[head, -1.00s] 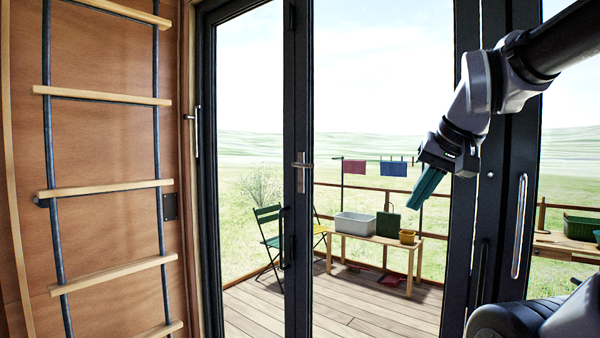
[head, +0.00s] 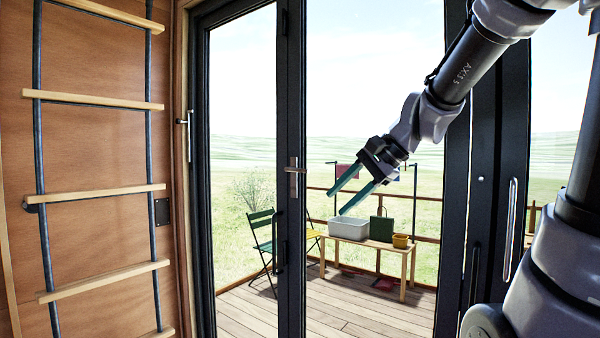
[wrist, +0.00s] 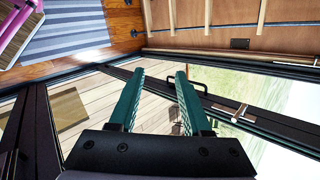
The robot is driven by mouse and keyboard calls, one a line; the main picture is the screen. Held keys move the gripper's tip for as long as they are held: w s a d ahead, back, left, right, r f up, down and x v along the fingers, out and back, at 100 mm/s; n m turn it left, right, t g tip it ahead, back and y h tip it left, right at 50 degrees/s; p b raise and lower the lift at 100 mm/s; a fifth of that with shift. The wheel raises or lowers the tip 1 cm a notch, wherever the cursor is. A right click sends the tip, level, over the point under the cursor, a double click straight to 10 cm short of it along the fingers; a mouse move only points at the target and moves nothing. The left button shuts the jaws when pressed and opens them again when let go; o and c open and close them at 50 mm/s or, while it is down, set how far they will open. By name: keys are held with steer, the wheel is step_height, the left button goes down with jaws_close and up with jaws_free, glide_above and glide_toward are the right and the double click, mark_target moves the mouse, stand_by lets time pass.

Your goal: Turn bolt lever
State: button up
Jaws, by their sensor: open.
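Two metal levers show on the glass doors; I cannot tell for sure which is the bolt lever. Another silver lever handle (head: 294,170) sits on the middle door stile and also shows in the wrist view (wrist: 239,114). My gripper (head: 336,203) is open and empty, its two teal fingers pointing left and down. In the head view it appears right of and slightly below the middle lever, apart from it. The wrist view shows the fingers (wrist: 160,72) spread with nothing between them.
A dark pull handle (head: 280,250) is below the middle lever. A wooden ladder (head: 95,193) stands against the left wall. A long silver handle (head: 510,230) is on the right door stile. Beyond the glass are a deck, a bench (head: 372,243) and folding chairs.

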steer(key=w+a+r+m+y, duration=0.1)
steer(key=w+a+m+y, duration=0.25)
steer(key=w, duration=0.45)
steer(key=m+t+y, duration=0.3)
steer(key=m+t, duration=0.4)
steer(key=m, duration=0.4)
glide_toward(289, 170)
steer(key=shift+n+h, duration=0.25)
steer(key=x, duration=0.5)
steer(key=shift+w+a+r, duration=0.1)
steer(key=shift+w+r, duration=0.1)
steer(key=shift+w, duration=0.25)
jaws_close()
